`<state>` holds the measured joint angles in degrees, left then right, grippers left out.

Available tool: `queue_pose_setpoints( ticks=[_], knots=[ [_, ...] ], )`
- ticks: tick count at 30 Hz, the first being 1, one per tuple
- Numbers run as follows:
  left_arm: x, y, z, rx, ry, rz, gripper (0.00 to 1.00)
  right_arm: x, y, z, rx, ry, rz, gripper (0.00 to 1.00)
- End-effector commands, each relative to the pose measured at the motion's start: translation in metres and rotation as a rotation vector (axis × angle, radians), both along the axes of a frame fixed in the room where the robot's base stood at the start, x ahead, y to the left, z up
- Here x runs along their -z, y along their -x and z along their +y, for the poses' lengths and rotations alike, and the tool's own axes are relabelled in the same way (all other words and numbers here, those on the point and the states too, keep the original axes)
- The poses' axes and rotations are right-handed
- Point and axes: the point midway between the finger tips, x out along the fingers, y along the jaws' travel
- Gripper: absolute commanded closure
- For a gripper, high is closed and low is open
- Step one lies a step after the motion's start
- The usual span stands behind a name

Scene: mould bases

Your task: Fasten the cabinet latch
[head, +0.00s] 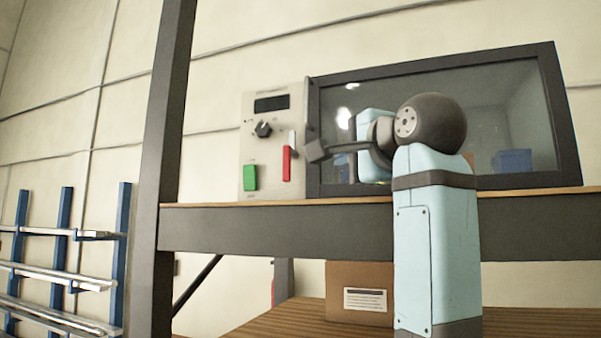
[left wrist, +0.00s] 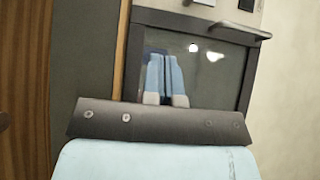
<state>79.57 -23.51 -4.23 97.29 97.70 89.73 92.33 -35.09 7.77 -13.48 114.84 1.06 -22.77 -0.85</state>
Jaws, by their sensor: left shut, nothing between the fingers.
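The cabinet (head: 435,63) has a dark-framed glass door that looks closed. A dark upright bar (head: 309,100), seemingly its handle, runs along the left side of the frame. In the left wrist view the bar (left wrist: 228,31) crosses the frame near the top. A control panel (head: 252,125) left of the door carries a red upright lever (head: 287,163); I cannot tell whether it is the latch. My left gripper (head: 317,151) is shut and empty, in front of the door's left edge. Whether it touches anything is unclear. My right gripper is out of view.
The panel also has a dark display (head: 271,103), a dial (head: 264,129) and a green switch (head: 250,177). The cabinet stands on a shelf (head: 280,228) with a dark post (head: 171,130) at left. A cardboard box (head: 345,275) sits below. A blue rack (head: 63,235) stands farther left.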

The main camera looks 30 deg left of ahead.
Motion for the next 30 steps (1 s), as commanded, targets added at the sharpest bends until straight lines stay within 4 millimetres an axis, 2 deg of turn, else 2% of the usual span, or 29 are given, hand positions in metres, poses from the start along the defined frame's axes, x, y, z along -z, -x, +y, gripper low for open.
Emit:
queue_pose_setpoints(
  ticks=[5,8,19,24,30],
  knots=[
    [0.000,-0.005,0.007,-0.001,0.001,0.002,1.00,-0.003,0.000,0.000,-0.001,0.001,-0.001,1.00],
    [-0.001,-0.012,0.019,-0.001,0.002,0.003,1.00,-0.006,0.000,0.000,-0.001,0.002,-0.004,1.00],
    [-0.002,-0.052,0.087,-0.005,-0.003,0.004,1.00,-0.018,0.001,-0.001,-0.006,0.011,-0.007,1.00],
    [-0.001,-0.046,0.111,-0.005,-0.002,0.002,1.00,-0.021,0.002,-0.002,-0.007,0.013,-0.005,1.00],
    [0.000,-0.043,0.124,-0.002,-0.002,0.002,1.00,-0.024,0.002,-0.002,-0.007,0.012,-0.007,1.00]
  ],
)
